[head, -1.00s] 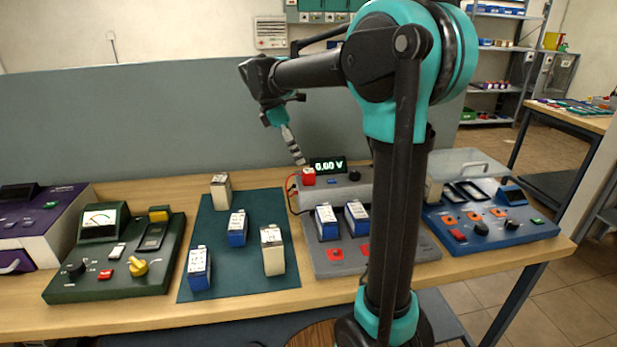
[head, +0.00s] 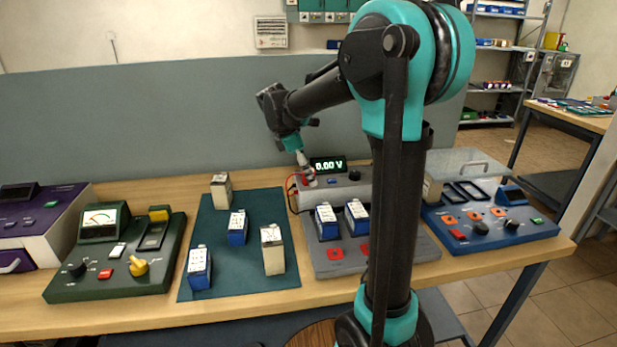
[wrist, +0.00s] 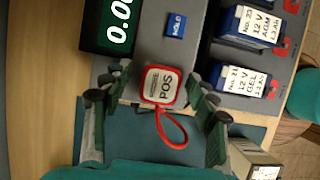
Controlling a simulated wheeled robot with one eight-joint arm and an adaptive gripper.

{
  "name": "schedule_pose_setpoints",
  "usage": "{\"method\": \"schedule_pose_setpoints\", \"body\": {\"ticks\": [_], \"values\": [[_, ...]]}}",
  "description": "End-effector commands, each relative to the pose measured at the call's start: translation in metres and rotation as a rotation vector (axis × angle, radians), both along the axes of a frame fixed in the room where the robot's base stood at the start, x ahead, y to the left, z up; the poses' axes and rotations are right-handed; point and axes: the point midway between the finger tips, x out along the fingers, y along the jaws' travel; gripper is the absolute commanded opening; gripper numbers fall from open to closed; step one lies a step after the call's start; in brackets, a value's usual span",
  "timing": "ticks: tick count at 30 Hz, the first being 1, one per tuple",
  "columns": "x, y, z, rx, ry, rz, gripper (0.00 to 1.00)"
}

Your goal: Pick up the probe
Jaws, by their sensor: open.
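The probe (wrist: 161,86) is a red-rimmed block with a pale label reading POS and a red cable loop. In the wrist view it lies between my open gripper's fingers (wrist: 158,105), with gaps on both sides. In the head view my gripper (head: 305,172) is over the left end of the grey meter unit (head: 345,189), and its fingers mostly hide the probe. Whether the fingers touch the probe cannot be told. The meter's display (head: 328,165) reads 0.00 V.
Two blue-and-white batteries (head: 327,222) stand on the grey unit close to my gripper. A blue HOLD button (wrist: 176,24) is near the probe. A dark green mat (head: 262,288) with several batteries lies to the left. A partition (head: 150,120) stands behind the table.

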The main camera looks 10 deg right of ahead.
Motion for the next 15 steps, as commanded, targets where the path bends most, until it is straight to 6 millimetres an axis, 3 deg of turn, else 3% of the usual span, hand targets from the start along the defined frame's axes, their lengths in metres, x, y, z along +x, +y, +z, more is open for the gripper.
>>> {"method": "schedule_pose_setpoints", "body": {"ticks": [2,13,15], "values": [[0.0000,0.0000,0.0001,0.000,0.000,0.000,0.51],[-0.0001,0.0001,0.0002,0.000,0.000,0.000,0.05],[-0.0001,0.0001,0.0003,0.000,0.000,0.000,0.05]]}}
